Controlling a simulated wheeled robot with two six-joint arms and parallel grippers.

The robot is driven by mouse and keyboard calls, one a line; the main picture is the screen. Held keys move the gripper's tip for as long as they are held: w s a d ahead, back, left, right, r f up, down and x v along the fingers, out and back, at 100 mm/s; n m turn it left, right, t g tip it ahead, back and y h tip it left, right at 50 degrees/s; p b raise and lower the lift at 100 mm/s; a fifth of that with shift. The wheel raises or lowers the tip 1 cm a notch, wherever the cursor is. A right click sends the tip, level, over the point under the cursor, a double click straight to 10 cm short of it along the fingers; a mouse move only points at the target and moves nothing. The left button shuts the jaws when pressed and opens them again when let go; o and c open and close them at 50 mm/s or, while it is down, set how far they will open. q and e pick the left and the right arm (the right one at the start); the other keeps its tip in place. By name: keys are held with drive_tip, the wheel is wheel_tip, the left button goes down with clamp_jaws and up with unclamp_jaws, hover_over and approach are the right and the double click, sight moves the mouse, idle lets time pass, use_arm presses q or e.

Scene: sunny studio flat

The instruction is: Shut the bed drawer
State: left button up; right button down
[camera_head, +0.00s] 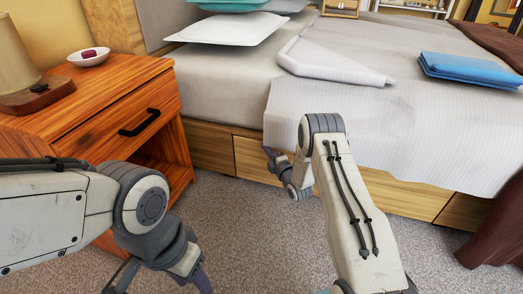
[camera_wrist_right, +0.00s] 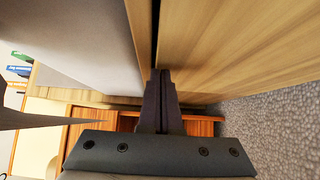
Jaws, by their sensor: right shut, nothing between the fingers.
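The bed drawer (camera_head: 252,160) is a light wooden front low in the side of the bed, partly covered by the hanging blanket and my right arm. In the right wrist view the wooden front (camera_wrist_right: 235,50) fills the upper right, with a narrow dark gap along its edge. My right gripper (camera_head: 269,153) is at the drawer front, shut and empty; its fingers (camera_wrist_right: 160,92) are together at the end of the gap. I cannot tell if they touch the wood. My left gripper (camera_head: 202,282) is low at the bottom edge, mostly cut off, jaws unclear.
A wooden nightstand (camera_head: 95,115) with a black handle stands at the left, beside the bed. It holds a lamp (camera_head: 22,65) and a white bowl (camera_head: 88,60). A brown cloth (camera_head: 495,235) hangs at the right. Carpet (camera_head: 240,230) is clear between my arms.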

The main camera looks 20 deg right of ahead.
drive_tip(key=s+a+p+v, duration=0.1)
drive_tip(key=a+p+v, duration=0.2)
drive_tip(key=p+v, duration=0.7)
drive_tip(key=w+a+r+m+g, duration=0.15)
drive_tip(key=a+r+g, duration=0.25)
drive_tip(key=a+r, duration=0.4)
drive_tip(key=s+a+r+m+g+p, duration=0.2)
drive_tip(key=s+a+r+g, duration=0.15)
drive_tip(key=r, duration=0.25)
drive_tip(key=s+a+r+m+g+p, duration=0.2)
drive_tip(key=s+a+r, duration=0.1)
drive_tip(key=a+r, duration=0.3)
drive_tip(key=s+r+m+g+h+p, duration=0.1)
drive_tip(key=s+r+m+g+p, duration=0.3)
drive_tip(key=s, duration=0.7)
drive_tip(key=s+r+m+g+h, duration=0.1)
drive_tip(key=s+r, duration=0.6)
drive_tip(key=s, duration=0.4)
drive_tip(key=s+r+m+g+h+p, duration=0.1)
drive_tip(key=s+r+m+g, duration=0.3)
drive_tip(key=s, duration=0.7)
wheel_tip(320, 180, up, 39)
drive_tip(key=s+n+p, duration=0.1)
drive_tip(key=p, duration=3.7)
drive_tip(key=shift+s+d+r+t, duration=0.15)
drive_tip(key=shift+d+t, duration=0.15)
drive_tip(key=shift+t, duration=0.15)
